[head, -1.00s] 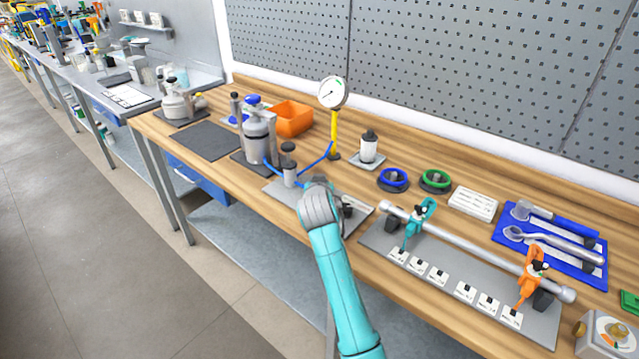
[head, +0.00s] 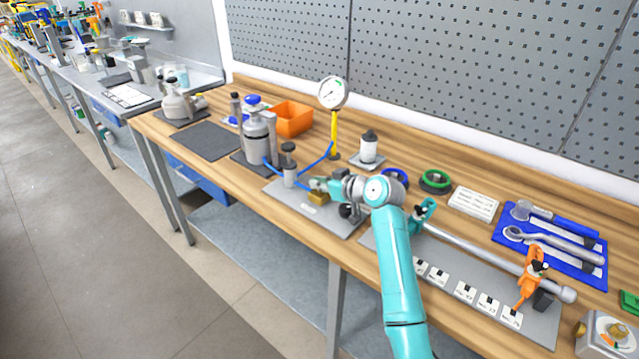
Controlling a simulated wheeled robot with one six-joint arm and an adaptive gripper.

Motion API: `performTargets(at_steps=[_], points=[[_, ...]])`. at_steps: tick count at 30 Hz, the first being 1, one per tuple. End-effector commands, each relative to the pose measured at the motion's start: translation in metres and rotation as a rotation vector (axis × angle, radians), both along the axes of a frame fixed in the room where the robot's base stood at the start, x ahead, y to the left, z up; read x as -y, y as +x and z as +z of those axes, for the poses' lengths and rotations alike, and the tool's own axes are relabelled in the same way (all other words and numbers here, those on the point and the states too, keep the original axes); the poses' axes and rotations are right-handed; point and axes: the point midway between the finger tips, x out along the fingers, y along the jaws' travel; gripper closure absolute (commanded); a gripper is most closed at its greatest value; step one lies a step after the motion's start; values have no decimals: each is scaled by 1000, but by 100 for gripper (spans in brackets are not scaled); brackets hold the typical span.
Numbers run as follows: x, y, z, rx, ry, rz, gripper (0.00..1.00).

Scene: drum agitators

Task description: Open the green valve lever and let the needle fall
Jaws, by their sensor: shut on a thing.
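A gauge (head: 333,93) with a white dial stands on a yellow post at the back of the wooden bench. Its needle is too small to read surely. A blue hose (head: 318,160) runs from near the post to a fitting (head: 289,172) on a grey plate (head: 281,193). A small brass valve body (head: 318,197) sits on that plate. My gripper (head: 324,185) is at the valve, reaching in from the right, its fingers closed at the valve's top. The green lever is mostly hidden by the fingers, and its angle cannot be told.
A grey cylinder (head: 257,135) with a blue knob stands left of the plate. An orange bin (head: 293,119) and a white bottle (head: 368,147) are behind. A long bar (head: 470,244) with clamps lies to the right, under and beside my arm.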

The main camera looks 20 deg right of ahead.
Motion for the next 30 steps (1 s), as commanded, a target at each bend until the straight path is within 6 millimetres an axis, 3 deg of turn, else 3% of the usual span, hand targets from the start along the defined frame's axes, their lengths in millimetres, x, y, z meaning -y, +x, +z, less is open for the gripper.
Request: performTargets(at_steps=[21,22,25,30], points=[[0,0,-3,-7,-3,79,100],[0,0,-3,-7,-3,79,85],[0,0,-3,-6,-1,78,62],[0,0,-2,-4,-1,79,62]])
